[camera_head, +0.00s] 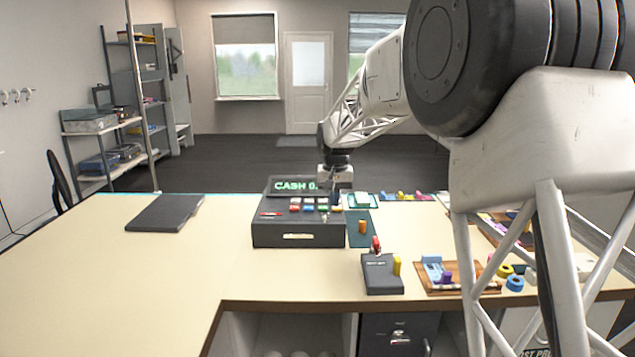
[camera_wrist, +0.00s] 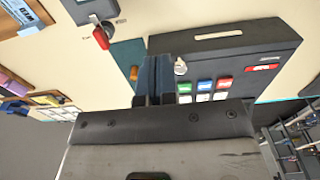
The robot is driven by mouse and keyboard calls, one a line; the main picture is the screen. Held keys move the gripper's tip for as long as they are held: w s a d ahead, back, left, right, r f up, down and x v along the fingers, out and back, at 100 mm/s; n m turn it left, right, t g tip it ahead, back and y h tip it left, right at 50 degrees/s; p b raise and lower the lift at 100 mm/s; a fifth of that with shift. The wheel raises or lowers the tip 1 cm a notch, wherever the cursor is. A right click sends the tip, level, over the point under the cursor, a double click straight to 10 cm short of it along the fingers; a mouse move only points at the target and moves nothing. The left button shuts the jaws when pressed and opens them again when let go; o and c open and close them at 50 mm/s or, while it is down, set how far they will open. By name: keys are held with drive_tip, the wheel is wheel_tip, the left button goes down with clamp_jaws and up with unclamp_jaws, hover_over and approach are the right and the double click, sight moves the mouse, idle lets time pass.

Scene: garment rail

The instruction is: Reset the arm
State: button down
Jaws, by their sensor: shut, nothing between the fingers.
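My gripper (camera_head: 335,198) hangs from my arm above the right side of the dark cash register (camera_head: 298,236) on the counter. In the wrist view my gripper (camera_wrist: 154,75) points over the register's edge, its dark fingers together with nothing between them. The register (camera_wrist: 225,57) shows there with its drawer slot and red, blue and green keys. A silver key-like piece (camera_wrist: 180,66) shows right beside the fingertips; I cannot tell whether they touch it. The register's green display (camera_head: 296,185) reads "CASH 0" with the rest hidden behind my gripper.
A dark flat folder (camera_head: 166,213) lies on the left of the counter (camera_head: 150,270). A small dark box (camera_head: 381,275) with a red-tagged key, a wooden tray (camera_head: 432,289) and tape rolls (camera_head: 515,283) lie at right. The counter's left front is clear.

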drive_tip(key=s+d+r, duration=0.2)
drive_tip(key=s+d, duration=0.1)
drive_tip(key=s, duration=0.6)
drive_tip(key=s+d+r+t, duration=0.1)
drive_tip(key=s+d+r, duration=0.15)
drive_tip(key=s, duration=0.55)
drive_tip(key=s+d+r, duration=0.2)
drive_tip(key=s+d, duration=0.2)
drive_tip(key=s, duration=0.5)
drive_tip(key=s+d+f, duration=0.1)
drive_tip(key=s+f, duration=0.1)
drive_tip(key=s, duration=0.7)
drive_tip(key=s+d+f+t, duration=0.1)
drive_tip(key=s+d+f, duration=0.1)
drive_tip(key=s, duration=0.7)
drive_tip(key=s+d+f, duration=0.1)
drive_tip(key=s+f, duration=0.3)
drive_tip(key=s, duration=0.6)
drive_tip(key=shift+d, duration=0.3)
drive_tip(key=shift+s, duration=0.1)
